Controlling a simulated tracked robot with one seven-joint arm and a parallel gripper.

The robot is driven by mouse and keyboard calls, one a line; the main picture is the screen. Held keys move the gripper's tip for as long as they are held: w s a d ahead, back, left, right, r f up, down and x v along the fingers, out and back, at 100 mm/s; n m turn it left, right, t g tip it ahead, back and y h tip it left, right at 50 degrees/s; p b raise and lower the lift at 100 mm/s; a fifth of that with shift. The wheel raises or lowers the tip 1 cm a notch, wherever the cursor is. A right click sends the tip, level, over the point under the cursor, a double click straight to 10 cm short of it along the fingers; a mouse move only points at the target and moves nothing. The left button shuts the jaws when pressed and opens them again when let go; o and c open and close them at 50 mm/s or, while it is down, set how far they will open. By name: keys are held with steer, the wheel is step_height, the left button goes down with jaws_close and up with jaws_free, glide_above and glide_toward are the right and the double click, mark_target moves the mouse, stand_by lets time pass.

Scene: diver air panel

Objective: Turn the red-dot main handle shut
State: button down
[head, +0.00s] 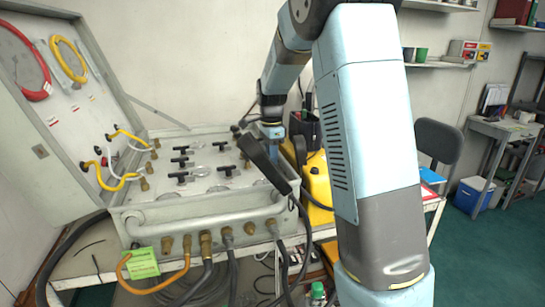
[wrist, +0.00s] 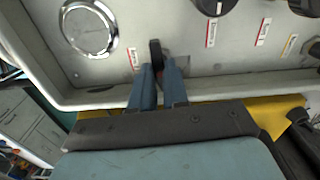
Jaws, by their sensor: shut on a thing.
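In the wrist view, my gripper (wrist: 157,82) is shut on a black handle (wrist: 156,52) near the front edge of the grey panel (wrist: 105,80). The handle stands up between the two blue fingers, and its lower part is hidden by them. I cannot make out a red dot on it. In the head view, the dark palm of my gripper (head: 264,162) is over the right end of the panel (head: 150,196); the fingertips and the held handle are hidden there.
Several other black T-handles (head: 181,177) stand on the panel to the left. A round gauge (wrist: 88,27) sits left of the held handle. A tube rail and hoses (head: 207,270) run along the panel's front. A yellow container (head: 318,180) stands close on the right.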

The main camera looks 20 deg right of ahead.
steer(key=shift+m, duration=0.5)
steer(key=c, duration=1.1)
jaws_free()
step_height(320, 180, up, 14)
steer(key=shift+f, duration=0.15)
